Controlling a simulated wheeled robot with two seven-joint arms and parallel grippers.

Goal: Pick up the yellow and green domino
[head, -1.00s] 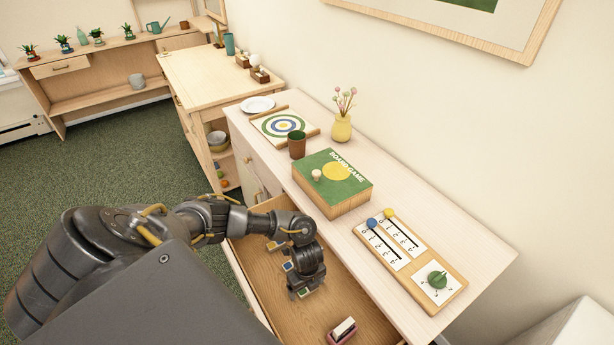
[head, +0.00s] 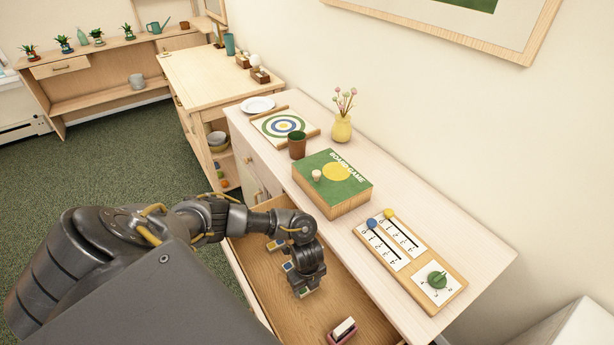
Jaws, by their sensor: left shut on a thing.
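My left gripper (head: 304,289) reaches down into the open wooden drawer (head: 262,277). Its fingers are shut on a small piece, the yellow and green domino (head: 306,293), low over the drawer floor. The fingers hide most of this piece, and its colours show only as a small greenish-yellow patch. Two other small domino-like pieces lie to its upper left: one with blue and pale parts (head: 288,266) and one farther back (head: 276,245), partly behind the arm. My right gripper is not in view.
A pinkish-red and white eraser-like block (head: 342,331) lies in the drawer's near end. On the cabinet top above stand a green board game box (head: 345,176), a slider board (head: 411,262), a brown cup (head: 297,145) and a yellow vase (head: 341,128). The drawer's middle floor is bare.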

